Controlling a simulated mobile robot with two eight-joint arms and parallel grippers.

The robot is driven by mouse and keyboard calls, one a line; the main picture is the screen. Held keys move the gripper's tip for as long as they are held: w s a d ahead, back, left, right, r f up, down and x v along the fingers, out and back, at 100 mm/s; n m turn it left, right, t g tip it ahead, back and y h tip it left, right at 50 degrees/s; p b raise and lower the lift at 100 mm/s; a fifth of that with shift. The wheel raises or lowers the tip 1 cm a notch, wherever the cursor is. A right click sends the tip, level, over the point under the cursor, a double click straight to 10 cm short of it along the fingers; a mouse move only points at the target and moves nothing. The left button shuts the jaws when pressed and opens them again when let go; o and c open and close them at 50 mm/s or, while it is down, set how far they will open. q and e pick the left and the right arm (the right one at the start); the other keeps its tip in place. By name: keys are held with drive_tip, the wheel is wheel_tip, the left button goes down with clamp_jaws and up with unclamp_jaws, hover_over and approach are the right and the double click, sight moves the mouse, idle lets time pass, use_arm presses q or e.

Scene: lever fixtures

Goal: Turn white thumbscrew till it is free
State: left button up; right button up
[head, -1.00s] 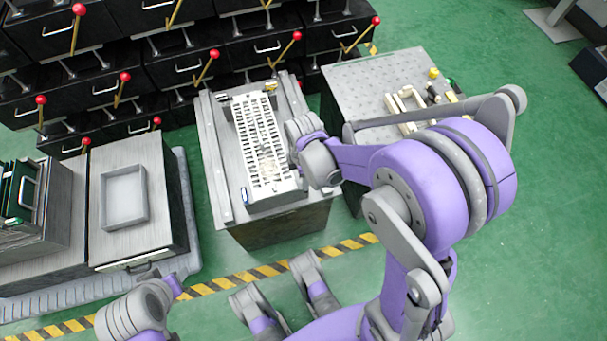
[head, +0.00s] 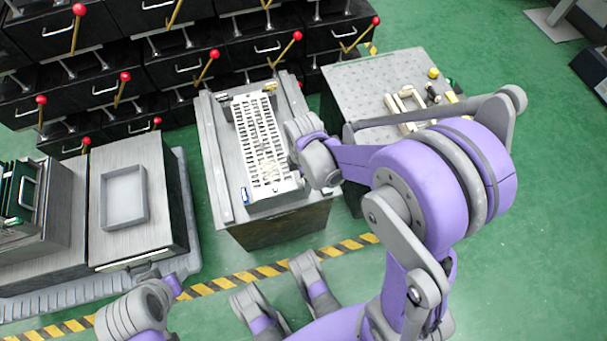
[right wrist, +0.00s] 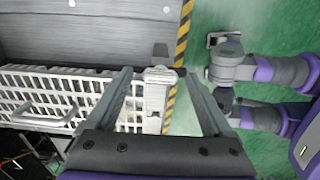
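My right gripper (right wrist: 159,72) is open, with its two fingers spread on either side of a pale upright fitting (right wrist: 155,105) at the end of a white slatted rack. A small pale knob-like top (right wrist: 160,75) on this fitting lies between the fingertips and may be the white thumbscrew. I cannot tell whether the fingers touch it. In the head view the white rack (head: 258,130) lies on the middle bench, and my right wrist (head: 318,160) is over its right edge, hiding the fingertips. My left gripper is not in view; only part of the left arm shows at lower left.
The middle bench (head: 222,185) has raised rails. A perforated bench (head: 365,85) with pale parts stands at right, a bench with an empty grey tray (head: 125,195) at left. Black drawers with red-knobbed levers (head: 125,76) line the back.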

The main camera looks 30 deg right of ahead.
use_arm(q)
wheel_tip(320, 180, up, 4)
drive_tip(key=p, duration=0.3)
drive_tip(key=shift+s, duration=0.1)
use_arm(e)
wheel_tip(320, 180, up, 11)
idle(0.5)
drive_tip(key=s+a+r+m+t, duration=0.2)
drive_tip(key=s+m, duration=0.4)
drive_tip(key=m, duration=0.1)
drive_tip(key=s+a+r+m+t, duration=0.1)
drive_tip(key=s+r+m+t, duration=0.15)
drive_tip(key=s+m, duration=0.4)
use_arm(q)
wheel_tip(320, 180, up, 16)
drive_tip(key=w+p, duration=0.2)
drive_tip(key=p, duration=1.3)
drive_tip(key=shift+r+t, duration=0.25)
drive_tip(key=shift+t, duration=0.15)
use_arm(e)
drive_tip(key=w+r+m, duration=0.2)
drive_tip(key=w+r, duration=0.1)
drive_tip(key=r, duration=1.3)
drive_tip(key=shift+w+a+r+t, duration=0.15)
drive_tip(key=shift+w+t, duration=0.05)
drive_tip(key=shift+t, duration=0.25)
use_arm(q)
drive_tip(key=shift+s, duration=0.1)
use_arm(e)
drive_tip(key=shift+s, duration=0.15)
